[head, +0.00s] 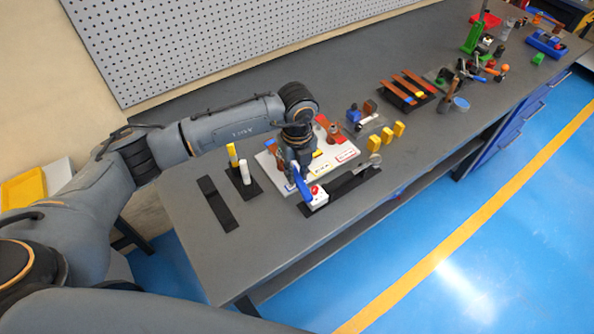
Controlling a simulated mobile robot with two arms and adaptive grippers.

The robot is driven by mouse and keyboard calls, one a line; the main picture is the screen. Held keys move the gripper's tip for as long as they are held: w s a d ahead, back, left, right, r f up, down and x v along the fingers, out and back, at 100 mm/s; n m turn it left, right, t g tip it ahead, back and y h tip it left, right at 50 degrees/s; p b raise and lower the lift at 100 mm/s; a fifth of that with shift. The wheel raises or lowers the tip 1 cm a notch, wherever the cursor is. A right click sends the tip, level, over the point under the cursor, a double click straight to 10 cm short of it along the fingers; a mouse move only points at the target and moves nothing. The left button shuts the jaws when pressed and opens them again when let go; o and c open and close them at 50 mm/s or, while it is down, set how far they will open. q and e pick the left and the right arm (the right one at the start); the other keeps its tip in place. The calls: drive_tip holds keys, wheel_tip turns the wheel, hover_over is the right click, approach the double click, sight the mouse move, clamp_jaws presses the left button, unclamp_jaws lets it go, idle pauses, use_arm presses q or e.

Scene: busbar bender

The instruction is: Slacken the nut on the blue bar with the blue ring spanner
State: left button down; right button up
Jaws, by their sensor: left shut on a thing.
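My left gripper (297,168) points down over a white board (342,153) near the front of the grey bench. It is shut on the blue ring spanner (302,187), whose blue length shows just below the fingers, slanting toward the front edge of the board. The spanner's ring end and the nut are too small or hidden behind the gripper to tell. I cannot make out the blue bar. A red bar (323,123) and copper-coloured posts stand on the board beside the gripper. My right gripper is out of view.
A white box with a red button (318,197) stands close in front of the spanner. A black strip (340,191), yellow blocks (386,135), a holder with white and yellow cylinders (244,173) and a black plate (217,203) lie around.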

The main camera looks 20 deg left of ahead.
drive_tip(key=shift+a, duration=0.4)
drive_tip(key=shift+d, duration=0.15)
